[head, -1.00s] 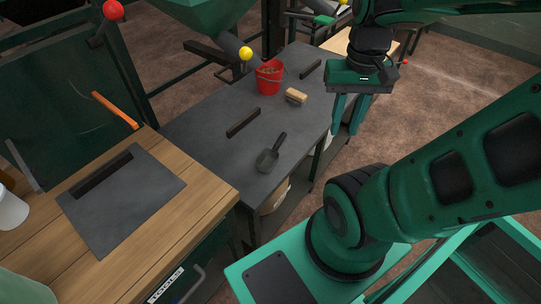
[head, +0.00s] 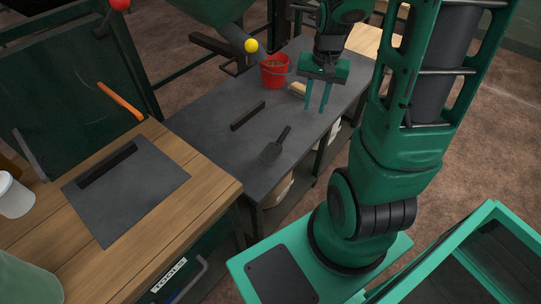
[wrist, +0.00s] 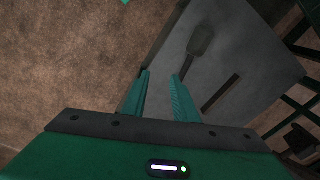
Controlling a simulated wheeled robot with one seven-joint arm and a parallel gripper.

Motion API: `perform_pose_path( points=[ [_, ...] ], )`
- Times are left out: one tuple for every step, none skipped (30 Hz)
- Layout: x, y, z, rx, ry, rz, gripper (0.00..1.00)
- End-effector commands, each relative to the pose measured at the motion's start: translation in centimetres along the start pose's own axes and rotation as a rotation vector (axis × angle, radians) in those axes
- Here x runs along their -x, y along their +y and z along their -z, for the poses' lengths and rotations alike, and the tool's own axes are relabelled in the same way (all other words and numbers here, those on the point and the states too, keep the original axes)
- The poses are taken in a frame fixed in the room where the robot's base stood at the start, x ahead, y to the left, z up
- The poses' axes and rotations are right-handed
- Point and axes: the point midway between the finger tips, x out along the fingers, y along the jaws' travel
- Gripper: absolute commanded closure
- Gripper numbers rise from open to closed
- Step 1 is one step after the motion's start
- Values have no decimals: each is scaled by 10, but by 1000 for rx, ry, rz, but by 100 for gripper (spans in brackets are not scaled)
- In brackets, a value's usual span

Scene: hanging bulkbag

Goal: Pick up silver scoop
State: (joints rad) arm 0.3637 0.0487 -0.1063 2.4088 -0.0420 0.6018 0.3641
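The silver scoop (head: 274,147) lies on the grey metal table, its dark handle pointing up and to the right. It also shows in the wrist view (wrist: 199,42), beyond my fingertips. My gripper (head: 318,109) is above the table's right side, behind and right of the scoop and apart from it. Its two green fingers point down with a gap between them and nothing in it. The fingers also show in the wrist view (wrist: 161,75).
The grey table (head: 210,126) also holds a red bucket (head: 274,73), a tan brush (head: 298,88) partly hidden by my gripper, and a dark bar (head: 247,116) left of the scoop. A wooden bench (head: 215,182) stands front left. A yellow ball (head: 251,46) hangs near the bucket.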

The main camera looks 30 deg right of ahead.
Motion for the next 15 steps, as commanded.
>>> perform_pose_path(
  points=[
    [-17,-7,8,-24,-8,9,74],
    [-25,-12,14,-39,-8,19,74],
    [-37,-18,21,-61,-9,31,74],
    [-46,-24,25,-77,-11,42,74],
    [-54,-28,29,-92,-13,51,74],
    [-65,-34,34,-113,-15,65,74],
    [-73,-38,37,-129,-17,75,74],
    [-80,-42,40,-142,-20,84,74],
    [-89,-46,44,-160,-22,95,74],
    [-95,-50,46,-172,-23,105,74],
    [-100,-52,48,-184,-26,112,74],
    [-106,-55,50,-196,-27,120,74],
    [-110,-57,51,-205,-29,125,74],
    [-113,-59,52,-212,-30,130,74],
    [-116,-61,53,-219,-31,135,74]
  ],
)
